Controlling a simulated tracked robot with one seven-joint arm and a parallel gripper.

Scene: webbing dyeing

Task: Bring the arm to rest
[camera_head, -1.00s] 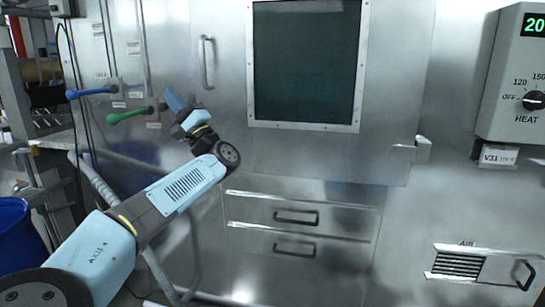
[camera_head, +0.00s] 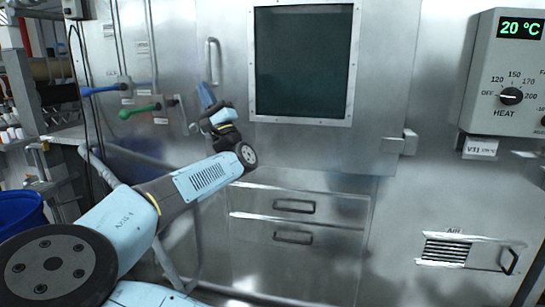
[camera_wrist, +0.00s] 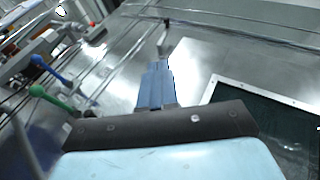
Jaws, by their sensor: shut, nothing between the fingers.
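My gripper (camera_head: 205,95) is at the end of my light blue arm, raised in front of the steel machine front, left of the dark window. Its blue fingers are together with nothing between them. In the wrist view the shut fingers (camera_wrist: 155,85) point up the picture toward a vertical door handle (camera_wrist: 163,42). In the head view the handle (camera_head: 213,62) stands just above and behind the fingertips. I cannot tell the gap between fingertips and handle.
A dark framed window (camera_head: 304,60) is right of my gripper. Blue (camera_head: 100,90) and green (camera_head: 138,111) levers stick out at the left. Two drawers (camera_head: 295,207) lie below. A heat control box (camera_head: 510,90) reads 20 °C. A blue bin (camera_head: 22,210) stands at lower left.

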